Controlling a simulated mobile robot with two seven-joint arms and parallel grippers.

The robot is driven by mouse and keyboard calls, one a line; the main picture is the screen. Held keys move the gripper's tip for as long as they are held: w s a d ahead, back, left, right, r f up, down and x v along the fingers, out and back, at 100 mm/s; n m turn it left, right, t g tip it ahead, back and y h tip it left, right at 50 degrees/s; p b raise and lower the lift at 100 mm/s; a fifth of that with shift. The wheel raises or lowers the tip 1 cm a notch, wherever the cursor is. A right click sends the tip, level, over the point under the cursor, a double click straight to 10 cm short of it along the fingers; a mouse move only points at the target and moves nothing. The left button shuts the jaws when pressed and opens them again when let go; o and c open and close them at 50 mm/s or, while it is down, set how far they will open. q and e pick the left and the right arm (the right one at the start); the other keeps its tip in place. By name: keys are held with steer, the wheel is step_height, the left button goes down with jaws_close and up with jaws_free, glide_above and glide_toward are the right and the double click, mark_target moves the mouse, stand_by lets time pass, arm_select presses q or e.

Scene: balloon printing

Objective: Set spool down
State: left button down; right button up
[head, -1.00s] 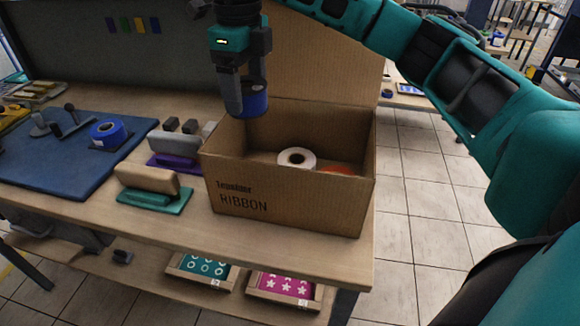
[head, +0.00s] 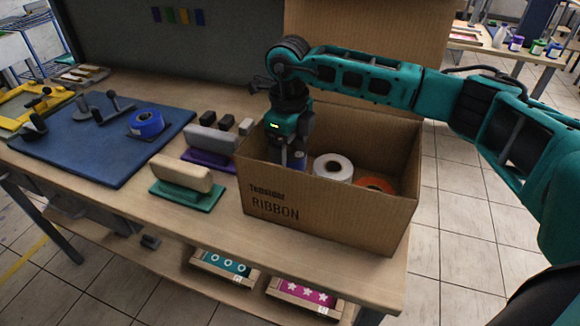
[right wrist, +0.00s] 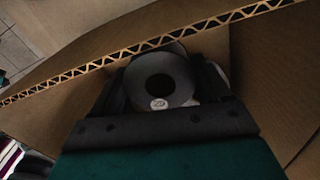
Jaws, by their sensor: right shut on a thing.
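The cardboard box marked RIBBON (head: 335,232) stands open on the table. In the right wrist view the spool's round face (right wrist: 160,77) shows grey between the two fingers, close below the box's cut edge (right wrist: 130,52). A white spool (head: 333,168) and an orange spool (head: 375,185) lie in the box to the right. My left gripper is not in view.
Left of the box are a teal-based block (head: 184,180) and a purple-based block (head: 212,142). A blue mat (head: 90,160) carries another blue roll (head: 146,123). Framed stencils (head: 222,265) lie on the shelf below.

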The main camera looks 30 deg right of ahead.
steer(key=shift+f, duration=2.45)
steer(key=shift+f, duration=0.1)
steer(key=o, duration=1.1)
step_height(320, 180, up, 12)
steer(key=shift+b, duration=0.3)
